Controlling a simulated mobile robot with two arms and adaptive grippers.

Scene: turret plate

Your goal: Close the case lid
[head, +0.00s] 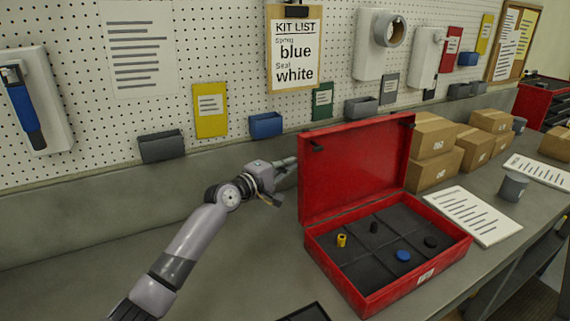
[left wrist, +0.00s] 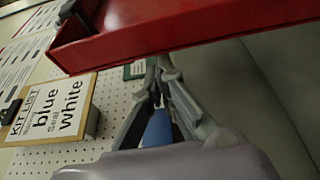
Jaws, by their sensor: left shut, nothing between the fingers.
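The red case stands on the grey bench with its lid (head: 355,168) open and upright. The case base (head: 425,277) has dark compartments. They hold a yellow part (head: 341,240), a small black part (head: 374,227), a blue disc (head: 403,255) and a black disc (head: 431,242). My left gripper (head: 290,162) is shut and empty, at the left edge of the lid, near its back side. In the left wrist view the shut fingers (left wrist: 163,72) lie just below the red lid (left wrist: 180,32). I cannot tell whether they touch it. My right gripper is not in view.
Cardboard boxes (head: 433,168) stand right of the case, and a printed sheet (head: 474,215) lies beside it. The pegboard wall (head: 230,50) with bins and a kit list (head: 295,48) rises behind. The bench left of the case is mostly clear.

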